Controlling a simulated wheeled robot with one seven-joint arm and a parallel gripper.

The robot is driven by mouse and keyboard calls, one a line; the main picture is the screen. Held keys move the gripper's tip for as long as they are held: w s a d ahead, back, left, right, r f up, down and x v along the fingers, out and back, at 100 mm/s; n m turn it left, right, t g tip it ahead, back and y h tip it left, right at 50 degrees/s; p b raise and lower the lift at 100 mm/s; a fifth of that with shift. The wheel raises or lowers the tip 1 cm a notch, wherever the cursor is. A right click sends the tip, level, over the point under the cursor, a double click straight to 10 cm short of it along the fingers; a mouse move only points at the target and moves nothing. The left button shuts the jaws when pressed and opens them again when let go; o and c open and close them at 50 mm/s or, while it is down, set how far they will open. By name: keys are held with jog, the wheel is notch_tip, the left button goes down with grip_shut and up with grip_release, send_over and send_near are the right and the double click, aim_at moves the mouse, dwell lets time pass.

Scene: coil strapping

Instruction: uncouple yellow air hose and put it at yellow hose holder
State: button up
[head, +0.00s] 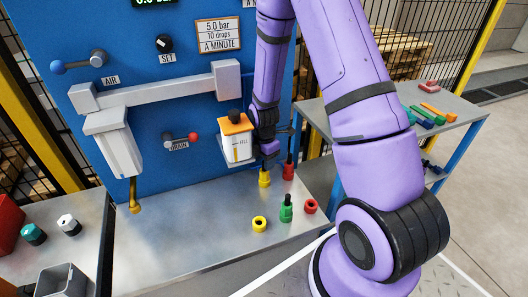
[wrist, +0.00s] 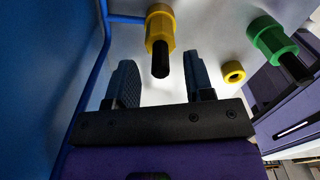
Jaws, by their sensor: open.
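A yellow hex fitting with a black stem, which looks like the yellow hose's coupling end, (head: 264,179) stands upright at the back of the metal bench, below the blue panel. In the wrist view the yellow fitting (wrist: 160,27) is ahead of my gripper (wrist: 158,68), in line with the gap between the fingers. My gripper is open, and I see no contact. In the head view its fingers are mostly hidden beside the white box. A yellow ring (head: 260,223), likely the yellow hose holder, lies empty nearer the front; it also shows in the wrist view (wrist: 233,72).
A green fitting (head: 286,209) stands right of the yellow ring, with a red ring (head: 310,206) and red fitting (head: 288,171) nearby. The orange-topped white box (head: 237,140) is close to my gripper. The bench's front left is clear.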

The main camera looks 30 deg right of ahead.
jog(key=shift+f, duration=0.6)
grip_shut()
jog(key=shift+r, duration=0.65)
dwell(0.8)
jog(key=shift+r, duration=1.5)
